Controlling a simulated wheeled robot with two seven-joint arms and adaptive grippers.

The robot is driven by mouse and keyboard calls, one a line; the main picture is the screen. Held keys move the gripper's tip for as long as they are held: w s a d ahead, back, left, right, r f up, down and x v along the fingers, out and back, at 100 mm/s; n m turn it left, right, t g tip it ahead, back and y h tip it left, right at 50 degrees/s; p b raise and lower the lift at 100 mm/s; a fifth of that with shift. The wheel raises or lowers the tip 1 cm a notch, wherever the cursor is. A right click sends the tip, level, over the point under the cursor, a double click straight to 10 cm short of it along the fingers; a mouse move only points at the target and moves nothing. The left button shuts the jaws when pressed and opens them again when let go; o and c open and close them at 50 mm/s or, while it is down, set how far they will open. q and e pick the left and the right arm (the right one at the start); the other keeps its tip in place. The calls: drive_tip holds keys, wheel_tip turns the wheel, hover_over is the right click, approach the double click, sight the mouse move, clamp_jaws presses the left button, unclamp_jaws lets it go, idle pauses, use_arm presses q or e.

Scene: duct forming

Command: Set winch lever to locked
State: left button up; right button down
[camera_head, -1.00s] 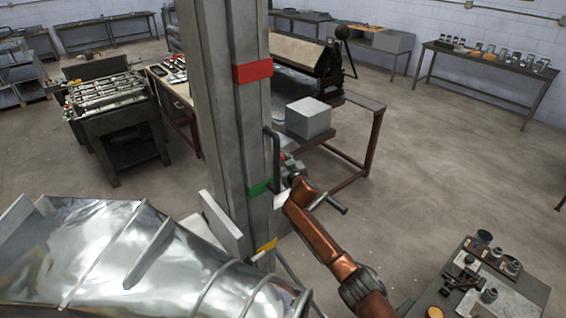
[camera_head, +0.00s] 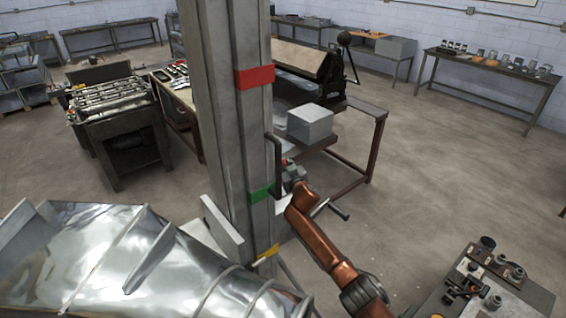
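A tall grey steel column (camera_head: 228,120) stands in the middle, with a red band (camera_head: 255,77), a green band (camera_head: 261,192) and a yellow band (camera_head: 267,252). A dark upright bar (camera_head: 276,160) runs along its right side, beside and above the green band. A crank-like handle (camera_head: 338,210) sticks out to the right, behind my copper-coloured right arm. I cannot tell for sure which part is the winch lever or its setting. My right gripper (camera_head: 291,171) is at the column's right side near the bar, small and partly hidden; contact and finger opening are unclear. My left gripper is out of view.
A shiny sheet-metal duct (camera_head: 110,262) fills the lower left, close to the column. A grey box (camera_head: 310,123) sits on a bench behind. A small table with parts (camera_head: 520,296) stands at lower right.

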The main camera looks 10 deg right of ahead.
drive_tip(key=shift+s+a+f, duration=0.1)
drive_tip(key=shift+a+f, duration=0.15)
drive_tip(key=shift+a, duration=0.25)
drive_tip(key=c, duration=2.2)
unclamp_jaws()
drive_tip(key=o, duration=0.4)
drive_tip(key=shift+a+r, duration=0.1)
drive_tip(key=shift+a, duration=0.05)
drive_tip(key=shift+c, duration=0.2)
drive_tip(key=shift+o, duration=1.1)
drive_tip(key=shift+d, duration=0.25)
drive_tip(key=shift+d+r, duration=0.1)
drive_tip(key=shift+s, duration=0.15)
drive_tip(key=s+d+r, duration=0.1)
drive_tip(key=s, duration=1)
drive_tip(key=shift+s+d+r, duration=0.15)
drive_tip(key=shift+s, duration=0.2)
